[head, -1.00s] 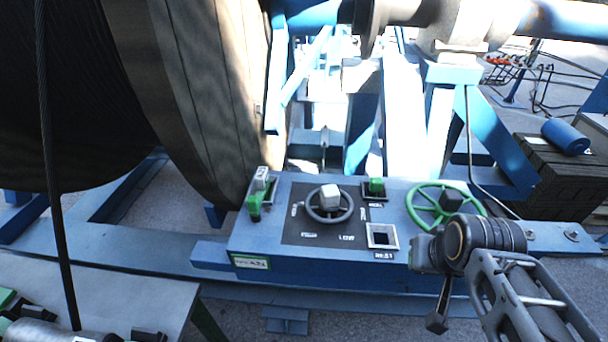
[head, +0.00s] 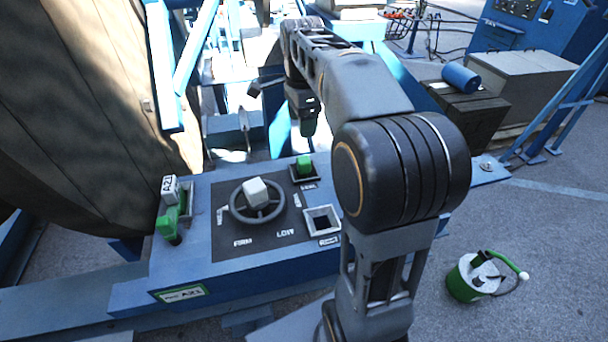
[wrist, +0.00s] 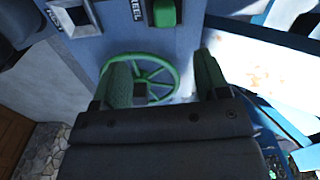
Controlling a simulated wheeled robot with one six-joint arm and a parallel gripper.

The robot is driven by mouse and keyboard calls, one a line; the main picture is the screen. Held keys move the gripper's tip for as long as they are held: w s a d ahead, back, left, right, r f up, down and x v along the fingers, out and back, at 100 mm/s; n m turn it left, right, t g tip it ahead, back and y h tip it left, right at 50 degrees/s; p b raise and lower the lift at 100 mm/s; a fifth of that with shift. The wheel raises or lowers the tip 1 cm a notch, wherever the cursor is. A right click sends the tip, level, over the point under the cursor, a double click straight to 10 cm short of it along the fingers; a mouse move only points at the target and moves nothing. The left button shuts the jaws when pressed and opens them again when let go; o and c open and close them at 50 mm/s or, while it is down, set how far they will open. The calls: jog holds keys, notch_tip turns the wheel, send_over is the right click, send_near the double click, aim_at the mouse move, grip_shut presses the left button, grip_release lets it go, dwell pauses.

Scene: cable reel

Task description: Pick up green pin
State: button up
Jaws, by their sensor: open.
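The green handwheel (wrist: 148,76) lies beyond the fingers. My arm hides that wheel in the head view.
An empty square socket (head: 322,220) is in front of the pin. A grey handwheel (head: 257,200) is to its left, and a green-handled lever (head: 171,215) is farther left. The large reel (head: 80,120) stands at the left. A green-and-white canister (head: 478,277) is on the floor.

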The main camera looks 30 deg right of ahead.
jog(key=m, duration=0.1)
send_over(304, 159)
notch_tip(304, 159, down, 7)
jog(key=shift+s+f, duration=0.1)
jog(key=shift+f, duration=0.1)
jog(key=shift+f+p, duration=0.7)
jog(key=shift+f, duration=2.45)
jog(key=shift+c, duration=0.5)
grip_shut()
